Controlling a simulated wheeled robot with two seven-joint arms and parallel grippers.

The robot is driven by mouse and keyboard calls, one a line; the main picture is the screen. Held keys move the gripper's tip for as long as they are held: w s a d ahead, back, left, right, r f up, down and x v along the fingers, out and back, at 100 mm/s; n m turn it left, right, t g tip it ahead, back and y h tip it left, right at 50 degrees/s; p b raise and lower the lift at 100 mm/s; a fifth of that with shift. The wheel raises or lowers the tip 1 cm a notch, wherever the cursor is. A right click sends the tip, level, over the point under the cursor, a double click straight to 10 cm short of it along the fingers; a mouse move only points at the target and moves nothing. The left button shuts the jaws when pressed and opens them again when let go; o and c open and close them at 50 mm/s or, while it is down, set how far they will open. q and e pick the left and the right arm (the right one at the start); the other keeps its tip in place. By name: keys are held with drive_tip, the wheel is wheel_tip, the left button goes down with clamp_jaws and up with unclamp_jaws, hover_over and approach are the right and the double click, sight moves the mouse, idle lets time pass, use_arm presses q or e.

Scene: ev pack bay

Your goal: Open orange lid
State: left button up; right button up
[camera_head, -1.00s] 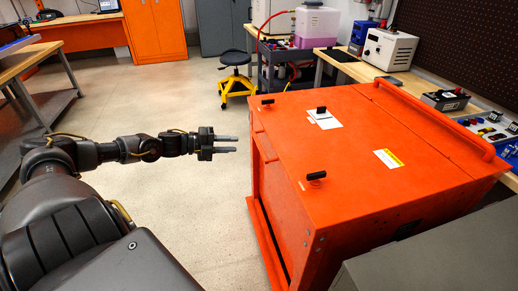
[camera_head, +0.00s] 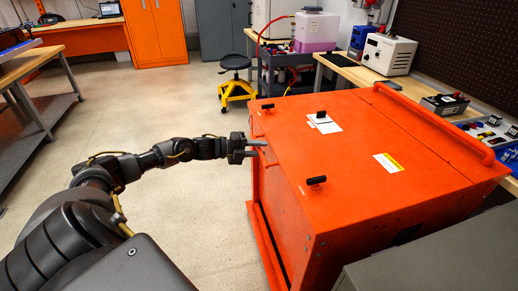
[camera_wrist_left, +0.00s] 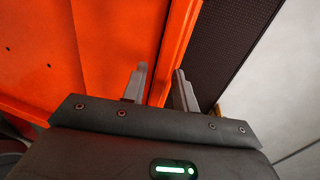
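The orange lid (camera_head: 345,205) lies flat and closed on top of the large orange box (camera_head: 360,250). It bears several black knobs, a white label (camera_head: 324,122) and a yellow-white label (camera_head: 389,162). My left gripper (camera_head: 262,149) is at the box's left edge, its fingers pointing right at the lid's rim. In the left wrist view the gripper (camera_wrist_left: 160,85) has its fingers apart, with an orange edge (camera_wrist_left: 176,55) running between or just beyond them. Whether they touch it I cannot tell. My right gripper is not in view.
An orange tubular bar (camera_head: 435,120) runs along the box's far right side. A bench with instruments (camera_head: 388,53) stands behind it. A yellow-legged stool (camera_head: 236,88) and a dark cart (camera_head: 270,75) stand at the back. The floor left of the box is clear.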

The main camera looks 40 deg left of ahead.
use_arm(q)
drive_tip(key=shift+w+d, duration=0.1)
clamp_jaws()
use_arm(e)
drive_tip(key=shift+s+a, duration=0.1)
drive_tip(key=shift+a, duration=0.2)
